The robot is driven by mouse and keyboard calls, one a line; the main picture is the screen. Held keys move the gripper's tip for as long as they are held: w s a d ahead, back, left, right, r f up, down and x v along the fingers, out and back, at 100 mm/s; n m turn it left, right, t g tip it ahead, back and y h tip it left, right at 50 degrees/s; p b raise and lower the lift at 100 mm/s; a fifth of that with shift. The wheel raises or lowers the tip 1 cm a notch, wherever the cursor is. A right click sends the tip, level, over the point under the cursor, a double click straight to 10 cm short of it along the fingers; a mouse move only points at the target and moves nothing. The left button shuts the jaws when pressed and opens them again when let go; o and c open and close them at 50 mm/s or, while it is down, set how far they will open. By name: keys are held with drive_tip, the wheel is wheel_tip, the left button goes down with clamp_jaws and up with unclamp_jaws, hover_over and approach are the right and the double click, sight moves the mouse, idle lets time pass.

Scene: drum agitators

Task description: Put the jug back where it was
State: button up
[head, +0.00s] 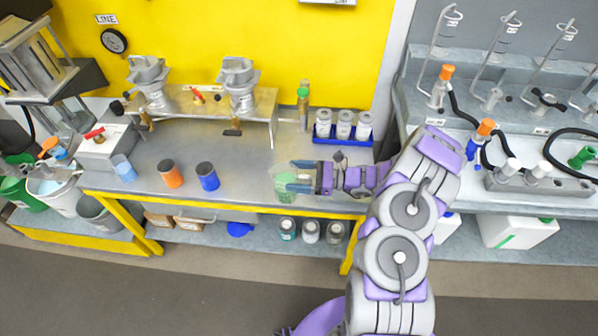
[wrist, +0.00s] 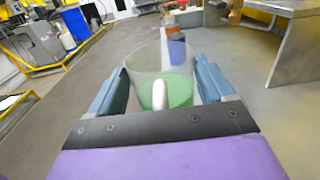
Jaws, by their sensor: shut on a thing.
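The jug (head: 284,192) is a clear vessel with green liquid inside. It is at the front edge of the grey bench (head: 240,184), in the grasp of my gripper (head: 296,179). In the wrist view the jug (wrist: 166,65) stands between the two blue fingers of my gripper (wrist: 165,90), with its pale handle toward the camera. The jug looks upright. I cannot tell whether its base touches the bench top.
An orange cup (head: 170,174) and a blue cup (head: 208,177) stand left of the jug. A blue rack (head: 343,141) with white jars is behind my gripper. A metal stand (head: 205,101) is at the back. Bench space between the blue cup and jug is free.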

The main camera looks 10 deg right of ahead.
drive_tip(key=w+d+f+b, duration=0.1)
drive_tip(key=w+f+b, duration=0.1)
drive_tip(key=w, duration=0.3)
drive_tip(key=shift+d+f, duration=0.35)
drive_tip(key=shift+f, duration=0.55)
drive_tip(key=shift+w, duration=0.1)
drive_tip(key=o, duration=1.9)
drive_tip(key=shift+c, duration=0.2)
